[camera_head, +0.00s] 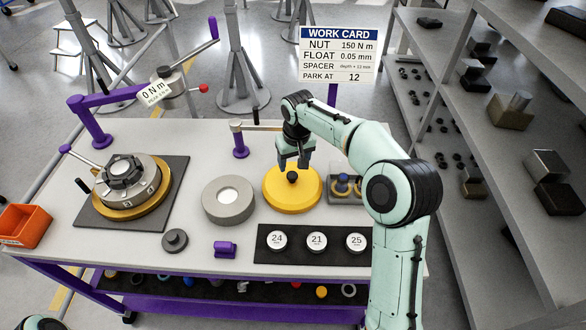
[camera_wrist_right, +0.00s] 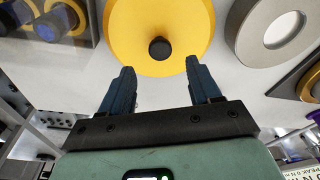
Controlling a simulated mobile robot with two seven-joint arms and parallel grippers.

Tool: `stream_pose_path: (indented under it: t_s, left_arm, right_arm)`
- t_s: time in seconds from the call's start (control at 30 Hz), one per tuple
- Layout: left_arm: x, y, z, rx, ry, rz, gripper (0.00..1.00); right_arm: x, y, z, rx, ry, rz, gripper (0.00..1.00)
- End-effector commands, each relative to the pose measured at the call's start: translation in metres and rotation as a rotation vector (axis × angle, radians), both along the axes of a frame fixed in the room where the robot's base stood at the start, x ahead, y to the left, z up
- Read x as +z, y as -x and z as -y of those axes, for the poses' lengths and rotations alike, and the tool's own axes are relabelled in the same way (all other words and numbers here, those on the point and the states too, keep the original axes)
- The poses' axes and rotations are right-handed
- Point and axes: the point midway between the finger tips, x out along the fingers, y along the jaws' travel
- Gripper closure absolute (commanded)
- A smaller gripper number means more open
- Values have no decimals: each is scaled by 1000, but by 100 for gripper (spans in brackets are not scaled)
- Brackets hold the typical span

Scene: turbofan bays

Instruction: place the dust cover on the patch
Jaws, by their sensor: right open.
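The dust cover, a yellow disc with a black knob, lies flat on the table (camera_head: 275,203), at the middle right in the head view. It also shows at the top of the right wrist view (camera_wrist_right: 135,30). My right gripper (camera_head: 293,163) is over the dust cover, by the knob. In the right wrist view the two dark fingers (camera_wrist_right: 158,68) are apart with nothing between their tips, and the knob shows just beyond them. I cannot tell whether the fingers touch the cover. I cannot make out with certainty which surface is the patch. My left gripper is not in view.
A grey ring (camera_head: 228,220) stands left of the cover. A dark mat with round weights (camera_head: 316,261) lies in front, and a tray with blue and gold parts (camera_head: 344,200) is at the right. A geared fixture (camera_head: 126,177) fills the left. Bare table shows at the back.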

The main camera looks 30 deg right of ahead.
Motion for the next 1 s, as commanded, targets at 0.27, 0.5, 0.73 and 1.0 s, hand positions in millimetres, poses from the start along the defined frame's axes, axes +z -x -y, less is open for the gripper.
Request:
stream_pose_path:
  t_s: [0.27, 0.5, 0.73, 1.0]
  left_arm:
    - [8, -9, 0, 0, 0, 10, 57]
    - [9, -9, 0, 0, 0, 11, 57]
    - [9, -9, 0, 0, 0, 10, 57]
    - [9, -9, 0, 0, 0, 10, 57]
  right_arm:
    - [48, 6, -1, 0, 0, 2, 38]
    - [56, 9, -1, 1, 0, -1, 38]
    - [56, 9, -1, 0, 0, -1, 38]
    - [56, 8, -1, 0, 0, -1, 38]
